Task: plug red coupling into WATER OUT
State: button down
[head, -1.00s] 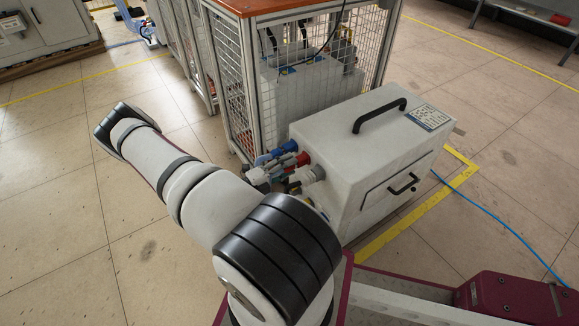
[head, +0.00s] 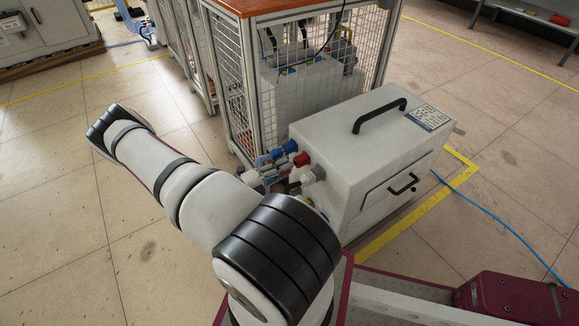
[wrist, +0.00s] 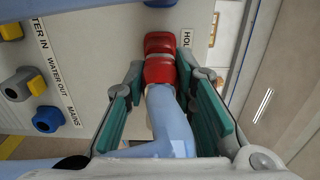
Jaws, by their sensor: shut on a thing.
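The red coupling (wrist: 160,70) is in the middle of the wrist view, with a pale blue hose (wrist: 170,125) running back from it between my jaws. My gripper (wrist: 158,88) is shut on the coupling, one teal pad to each side. The coupling's far end is at a red collar by the panel (wrist: 105,45); I cannot tell whether it is fully seated. The WATER OUT label (wrist: 60,75) is to the left. In the head view, red shows at the heater's (head: 370,140) left face (head: 302,159), beside my gripper (head: 280,178).
A blue connector (head: 286,147) is beside the red one. Blue and yellow fittings (wrist: 45,118) are near the MAINS label in the wrist view. A mesh cage (head: 245,90) stands close behind the heater. The floor at left is open.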

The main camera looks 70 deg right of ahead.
jog(key=shift+v, duration=2.05)
jog(key=shift+w+a, duration=0.1)
jog(key=shift+w, duration=0.05)
